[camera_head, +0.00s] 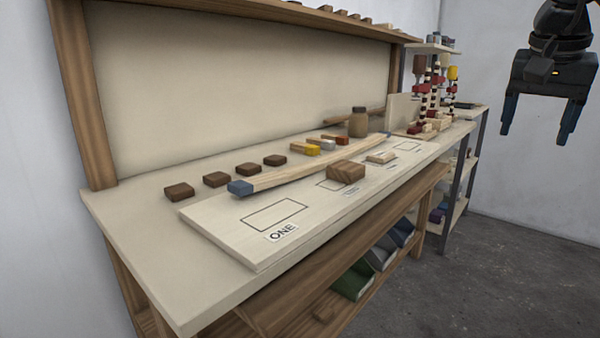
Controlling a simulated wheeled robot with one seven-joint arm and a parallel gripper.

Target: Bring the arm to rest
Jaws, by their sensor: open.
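My gripper (544,116) hangs at the upper right, in front of the grey wall. Its two dark blue fingers point down and stand well apart, with nothing between them. It is clear of the workbench (150,270) and touches nothing that I can see. Most of my arm above it is cut off by the top edge of the picture.
A pale board (225,235) with outlined boxes lies on the bench. A long wooden strip (310,170) with blue ends and a wooden block (346,172) lie over it. A jar (358,122) stands behind. The floor (500,260) at right is clear.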

